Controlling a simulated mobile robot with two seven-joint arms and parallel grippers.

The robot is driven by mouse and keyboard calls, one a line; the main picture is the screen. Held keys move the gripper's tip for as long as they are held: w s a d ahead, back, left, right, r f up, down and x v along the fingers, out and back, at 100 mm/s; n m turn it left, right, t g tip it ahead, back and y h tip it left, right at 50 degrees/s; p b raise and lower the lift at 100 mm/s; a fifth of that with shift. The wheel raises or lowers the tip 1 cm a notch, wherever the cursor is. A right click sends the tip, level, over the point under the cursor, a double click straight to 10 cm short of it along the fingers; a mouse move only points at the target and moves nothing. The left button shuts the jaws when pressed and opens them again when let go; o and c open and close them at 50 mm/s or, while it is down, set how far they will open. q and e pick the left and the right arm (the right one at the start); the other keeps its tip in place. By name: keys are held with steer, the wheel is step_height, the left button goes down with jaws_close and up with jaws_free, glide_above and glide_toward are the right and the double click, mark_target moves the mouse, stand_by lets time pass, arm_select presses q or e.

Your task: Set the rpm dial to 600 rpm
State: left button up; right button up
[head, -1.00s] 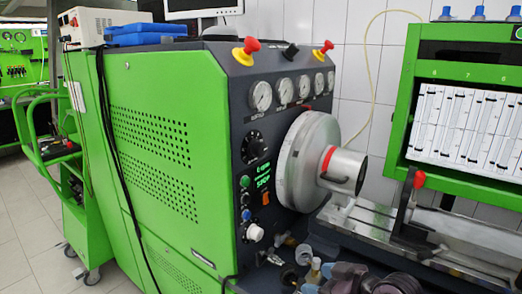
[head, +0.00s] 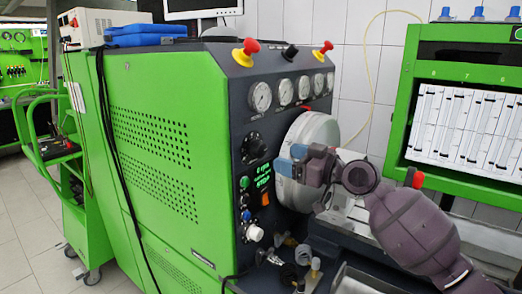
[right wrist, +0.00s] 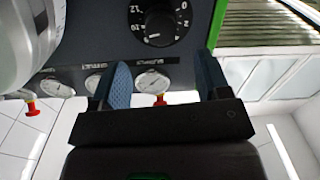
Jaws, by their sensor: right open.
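The rpm dial (head: 253,147) is a black round knob with a white scale on the dark front panel of the green test bench. It also shows, upside down, at the top of the right wrist view (right wrist: 160,18), partly cut off by the frame edge. My right gripper (head: 291,159) is in front of the panel, to the right of the dial and apart from it. Its blue fingers are open and empty in the wrist view (right wrist: 163,65). A green display (head: 263,176) below the dial seems to read 0 rpm. My left gripper is not in view.
The large silver flywheel (head: 308,135) stands right of the dial, partly behind my right gripper. Pressure gauges (head: 260,97) line the panel above the dial. Buttons and a white knob (head: 254,234) sit below. Red-topped switches (head: 249,46) stand on top.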

mark_target(263, 151)
steer(key=p+x, duration=0.1)
steer(key=x, duration=0.7)
steer(key=shift+w+a, duration=0.15)
steer(key=shift+a, duration=0.2)
